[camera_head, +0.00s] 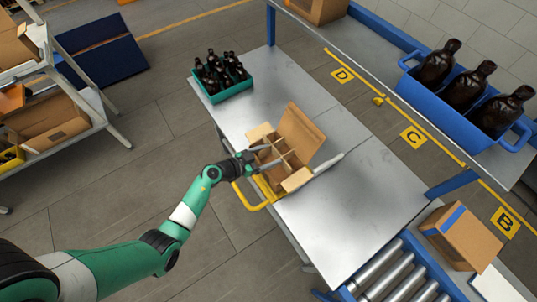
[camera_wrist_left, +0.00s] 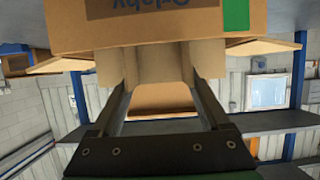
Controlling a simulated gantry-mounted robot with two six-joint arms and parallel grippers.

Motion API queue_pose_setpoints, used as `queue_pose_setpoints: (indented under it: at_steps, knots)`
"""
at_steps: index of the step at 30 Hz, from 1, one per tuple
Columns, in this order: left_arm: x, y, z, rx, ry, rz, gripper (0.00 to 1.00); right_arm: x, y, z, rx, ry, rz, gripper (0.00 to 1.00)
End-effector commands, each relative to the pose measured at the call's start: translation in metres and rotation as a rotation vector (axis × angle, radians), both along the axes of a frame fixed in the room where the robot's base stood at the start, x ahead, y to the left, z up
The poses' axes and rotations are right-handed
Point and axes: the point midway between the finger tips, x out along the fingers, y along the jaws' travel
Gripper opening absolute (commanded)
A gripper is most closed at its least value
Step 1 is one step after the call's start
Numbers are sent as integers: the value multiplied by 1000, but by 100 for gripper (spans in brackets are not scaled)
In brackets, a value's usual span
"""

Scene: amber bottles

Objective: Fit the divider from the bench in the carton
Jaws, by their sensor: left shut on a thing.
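The open cardboard carton (camera_head: 300,131) stands on the metal bench with its flaps spread and one tall flap up at the back. The cardboard divider (camera_head: 279,158) shows its crossed panels and cells within the carton's opening; I cannot tell how deep it sits. My left gripper (camera_head: 262,154) is at the carton's left side, shut on the divider. In the left wrist view the fingers (camera_wrist_left: 162,88) reach to the divider's tan panels (camera_wrist_left: 160,64), beside the carton's printed wall (camera_wrist_left: 180,25). My right gripper is out of view.
A teal crate (camera_head: 213,97) of brown bottles stands on the bench (camera_head: 345,215) behind the carton. A blue tote (camera_head: 415,88) with large bottles sits on the shelf at right. The bench's right part is clear.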

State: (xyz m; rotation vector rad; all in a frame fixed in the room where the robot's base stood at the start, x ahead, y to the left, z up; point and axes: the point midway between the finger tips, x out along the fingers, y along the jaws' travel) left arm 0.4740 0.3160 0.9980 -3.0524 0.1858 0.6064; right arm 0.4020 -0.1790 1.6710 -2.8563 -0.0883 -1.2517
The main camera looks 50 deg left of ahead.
Motion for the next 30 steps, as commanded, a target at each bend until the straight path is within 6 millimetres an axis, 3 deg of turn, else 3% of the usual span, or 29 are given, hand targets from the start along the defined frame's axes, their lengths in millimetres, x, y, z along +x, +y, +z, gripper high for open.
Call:
queue_pose_setpoints:
  at_steps: [30]
  knots:
    - [0,0,-30,0,0,0,26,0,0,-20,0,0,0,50]
